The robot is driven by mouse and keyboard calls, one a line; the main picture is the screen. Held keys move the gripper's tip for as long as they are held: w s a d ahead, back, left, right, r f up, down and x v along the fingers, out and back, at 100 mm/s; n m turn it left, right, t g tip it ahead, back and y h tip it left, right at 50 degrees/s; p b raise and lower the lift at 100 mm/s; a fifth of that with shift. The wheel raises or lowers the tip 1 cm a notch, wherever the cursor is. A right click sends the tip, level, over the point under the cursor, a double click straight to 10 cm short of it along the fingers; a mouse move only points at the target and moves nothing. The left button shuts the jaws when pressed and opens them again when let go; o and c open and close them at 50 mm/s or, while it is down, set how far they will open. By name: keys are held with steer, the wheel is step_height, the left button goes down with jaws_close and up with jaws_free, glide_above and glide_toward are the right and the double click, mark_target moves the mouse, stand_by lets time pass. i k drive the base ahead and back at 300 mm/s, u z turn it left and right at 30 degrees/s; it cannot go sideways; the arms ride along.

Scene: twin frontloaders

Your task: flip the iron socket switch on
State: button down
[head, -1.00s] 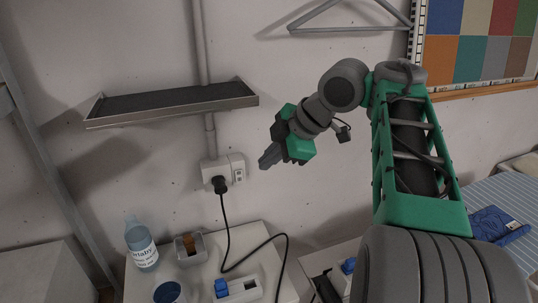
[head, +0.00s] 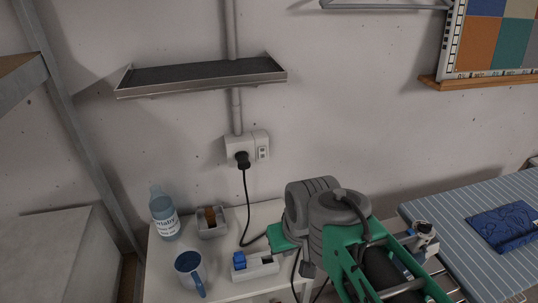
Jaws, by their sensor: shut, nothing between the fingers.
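The white wall socket (head: 241,146) is fixed to the wall below the shelf, with a black plug (head: 243,160) in its left part. The small switch (head: 262,153) is on the socket's right part; it is too small to tell whether it is on or off. My gripper (head: 283,239) is low and to the right of the socket, well apart from it, by the white table. Only part of its green body shows; its fingers are hidden behind my arm. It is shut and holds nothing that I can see.
The white table (head: 225,288) below the socket bears a bottle (head: 165,214), a grey tray (head: 212,223), a blue mug (head: 189,272) and a white box-like item (head: 256,267). A black cord (head: 247,205) hangs from the plug. The shelf (head: 200,76) juts out above the socket.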

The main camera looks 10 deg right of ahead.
mark_target(261, 150)
steer(key=u, duration=0.05)
steer(key=k, duration=1)
steer(key=u, duration=0.65)
steer(key=i, duration=1.1)
steer(key=z, duration=0.2)
